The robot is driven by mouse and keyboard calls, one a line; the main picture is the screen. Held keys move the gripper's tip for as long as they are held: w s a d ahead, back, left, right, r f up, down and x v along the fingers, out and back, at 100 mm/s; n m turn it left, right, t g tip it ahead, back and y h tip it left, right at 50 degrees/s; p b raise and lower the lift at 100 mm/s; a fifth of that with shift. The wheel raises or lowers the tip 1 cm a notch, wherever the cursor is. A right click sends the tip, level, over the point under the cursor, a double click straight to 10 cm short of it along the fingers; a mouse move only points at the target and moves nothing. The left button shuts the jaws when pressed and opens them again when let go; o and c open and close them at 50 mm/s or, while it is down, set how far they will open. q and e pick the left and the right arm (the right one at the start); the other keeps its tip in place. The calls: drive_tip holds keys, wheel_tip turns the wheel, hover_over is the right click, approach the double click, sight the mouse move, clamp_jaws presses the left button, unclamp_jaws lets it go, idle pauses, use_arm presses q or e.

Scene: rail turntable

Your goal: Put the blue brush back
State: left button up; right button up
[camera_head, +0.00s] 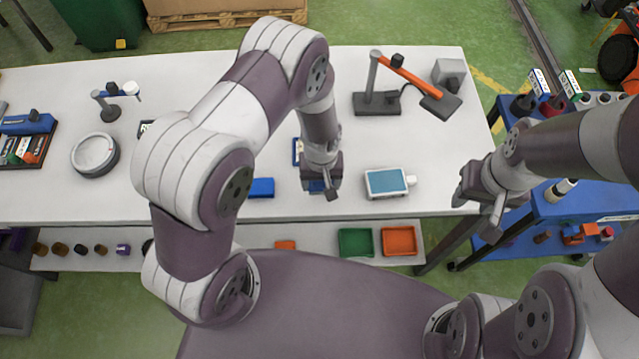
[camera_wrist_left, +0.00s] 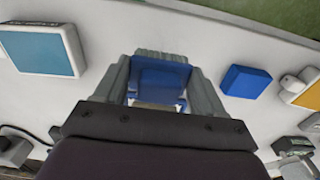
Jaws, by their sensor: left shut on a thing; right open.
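My left gripper (camera_head: 325,188) is over the front middle of the white table. It is shut on a blue thing, which I take for the blue brush (camera_wrist_left: 160,80); it sits between the two fingers in the left wrist view. My right gripper (camera_head: 490,205) is open and empty near the table's right end.
A blue block (camera_head: 262,187) lies left of my left gripper, and a blue-topped white box (camera_head: 386,182) lies right. A blue-edged item (camera_head: 297,150) is partly hidden behind the wrist. An orange-armed stand (camera_head: 378,102) is at the back. A blue cart (camera_head: 560,208) stands right.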

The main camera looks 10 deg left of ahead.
sight(320, 189)
use_arm(q)
wheel_tip(320, 189, down, 4)
drive_tip(key=shift+a+r+p, duration=0.15)
drive_tip(key=shift+p, duration=0.55)
drive_tip(key=shift+f, duration=0.3)
drive_tip(key=shift+f, duration=0.15)
drive_tip(key=o, duration=0.6)
drive_tip(key=shift+b, duration=0.3)
drive_tip(key=o, duration=0.4)
